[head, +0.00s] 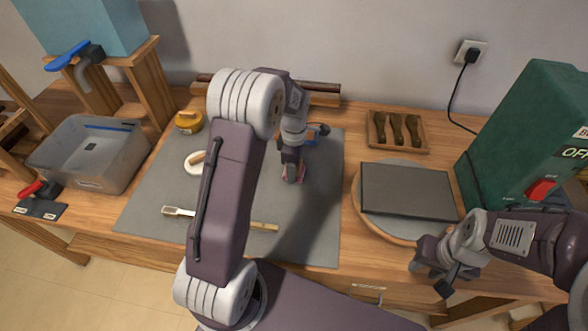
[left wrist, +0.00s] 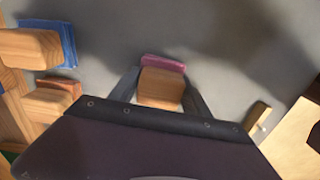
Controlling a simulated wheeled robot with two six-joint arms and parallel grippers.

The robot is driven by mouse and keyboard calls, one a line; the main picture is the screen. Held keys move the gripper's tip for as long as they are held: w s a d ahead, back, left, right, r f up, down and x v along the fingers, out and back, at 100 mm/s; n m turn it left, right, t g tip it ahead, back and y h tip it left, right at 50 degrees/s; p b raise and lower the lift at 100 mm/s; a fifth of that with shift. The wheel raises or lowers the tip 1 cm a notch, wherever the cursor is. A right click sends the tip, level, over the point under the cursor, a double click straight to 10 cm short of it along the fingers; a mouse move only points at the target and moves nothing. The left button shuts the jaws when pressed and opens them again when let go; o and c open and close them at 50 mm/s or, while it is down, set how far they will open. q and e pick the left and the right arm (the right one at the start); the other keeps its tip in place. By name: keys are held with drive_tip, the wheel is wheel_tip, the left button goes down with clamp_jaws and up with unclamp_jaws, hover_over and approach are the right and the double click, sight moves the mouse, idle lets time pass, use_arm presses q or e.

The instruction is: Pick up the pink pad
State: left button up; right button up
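The pink pad (head: 294,174) has a wooden block handle and is at my left gripper (head: 292,172), over the grey mat (head: 315,215). In the left wrist view, its pink edge (left wrist: 163,63) shows beyond the wooden block. The fingers of my left gripper (left wrist: 162,82) lie along both sides of the block and appear to touch it. Whether the pad rests on the mat or is just off it is hard to tell. My right gripper (head: 437,270) is at the table's front right, with its fingers apart and nothing between them.
A blue pad (head: 311,140) and wooden pieces (left wrist: 45,100) are close by. A brush (head: 180,211), a yellow-lidded tin (head: 189,122) and a clear bin (head: 92,152) are to the left. A dark slab (head: 408,190) and a green box (head: 525,140) are to the right.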

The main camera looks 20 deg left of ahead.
use_arm(q)
drive_tip(key=c, duration=0.6)
drive_tip(key=shift+o, duration=0.2)
drive_tip(key=shift+r, duration=0.25)
drive_tip(key=r, duration=0.4)
drive_tip(key=shift+d+p, duration=0.2)
drive_tip(key=shift+p, duration=0.2)
drive_tip(key=s+d+r, duration=0.3)
drive_tip(key=d+r, duration=0.3)
drive_tip(key=d, duration=0.5)
drive_tip(key=shift+s+r+p, duration=0.15)
drive_tip(key=shift+r+p, duration=0.1)
drive_tip(key=shift+p, duration=0.1)
drive_tip(key=shift+a, duration=0.1)
drive_tip(key=o, duration=0.8)
drive_tip(key=c, duration=0.6)
